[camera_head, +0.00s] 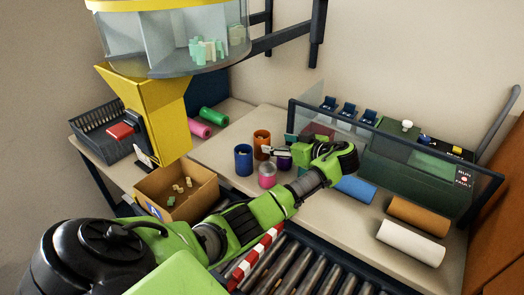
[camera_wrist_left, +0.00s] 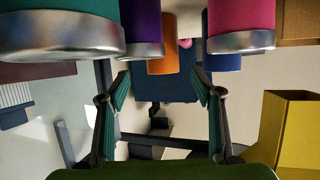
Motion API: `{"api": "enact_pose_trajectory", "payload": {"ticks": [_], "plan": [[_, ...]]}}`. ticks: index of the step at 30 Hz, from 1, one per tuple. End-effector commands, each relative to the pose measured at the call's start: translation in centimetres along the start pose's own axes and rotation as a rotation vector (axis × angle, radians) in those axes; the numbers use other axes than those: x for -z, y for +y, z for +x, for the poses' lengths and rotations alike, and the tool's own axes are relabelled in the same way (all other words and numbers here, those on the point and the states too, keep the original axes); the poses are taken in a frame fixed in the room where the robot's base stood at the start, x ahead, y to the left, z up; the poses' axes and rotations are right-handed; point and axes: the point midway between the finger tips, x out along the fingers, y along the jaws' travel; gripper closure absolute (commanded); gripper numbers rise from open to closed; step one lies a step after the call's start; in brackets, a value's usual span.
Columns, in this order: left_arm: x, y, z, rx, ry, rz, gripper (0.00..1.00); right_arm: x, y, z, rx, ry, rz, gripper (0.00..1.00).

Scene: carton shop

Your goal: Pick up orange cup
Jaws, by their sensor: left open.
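The orange cup (camera_head: 261,138) stands on the table behind the pink cup (camera_head: 267,176) and to the right of the blue cup (camera_head: 243,160). My left gripper (camera_head: 268,152) is open and empty, reaching in from the right, close to the orange cup. In the left wrist view the orange cup (camera_wrist_left: 162,56) shows ahead, roughly in line with the gap between my open fingers (camera_wrist_left: 160,85). I cannot tell whether they touch it. The purple cup (camera_head: 284,163) is partly hidden by my gripper. My right gripper is not in view.
In the left wrist view the teal cup (camera_wrist_left: 60,32), purple cup (camera_wrist_left: 141,30) and pink cup (camera_wrist_left: 240,22) crowd near my fingers. A carton (camera_head: 205,190) and yellow chute (camera_head: 160,110) stand left; rolls (camera_head: 412,243) and a clear panel (camera_head: 390,140) stand right.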

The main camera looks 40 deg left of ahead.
Motion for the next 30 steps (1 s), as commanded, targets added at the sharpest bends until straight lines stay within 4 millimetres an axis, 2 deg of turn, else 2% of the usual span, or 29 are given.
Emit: {"api": "enact_pose_trajectory", "payload": {"ticks": [1, 3, 11, 15, 18, 21, 26, 27, 30], "plan": [[-0.2, 0.0, 1.0, 0.002, 0.003, -0.001, 0.40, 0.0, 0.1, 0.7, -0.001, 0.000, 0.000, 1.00], [-0.1, 0.0, 1.7, 0.000, 0.001, 0.000, 0.40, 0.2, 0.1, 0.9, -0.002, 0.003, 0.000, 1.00], [0.1, -0.2, 3.1, 0.001, 0.002, 0.001, 0.40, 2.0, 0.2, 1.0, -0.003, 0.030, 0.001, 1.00], [0.2, -0.7, 5.2, 0.002, 0.002, 0.001, 0.40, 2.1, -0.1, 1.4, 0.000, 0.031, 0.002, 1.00], [0.0, -0.7, 6.8, 0.001, 0.001, 0.000, 0.40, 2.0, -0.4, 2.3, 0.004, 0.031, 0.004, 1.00], [0.1, -0.6, 7.4, -0.001, 0.000, 0.000, 0.40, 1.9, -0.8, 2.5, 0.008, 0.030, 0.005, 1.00], [0.2, -0.6, 7.3, -0.002, -0.001, 0.000, 0.40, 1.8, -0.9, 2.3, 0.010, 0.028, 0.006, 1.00], [0.2, -0.6, 7.3, -0.002, -0.001, 0.000, 0.43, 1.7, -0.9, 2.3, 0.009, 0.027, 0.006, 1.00], [0.2, -0.6, 7.3, -0.002, -0.001, 0.001, 0.69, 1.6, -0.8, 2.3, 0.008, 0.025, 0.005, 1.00]]}}
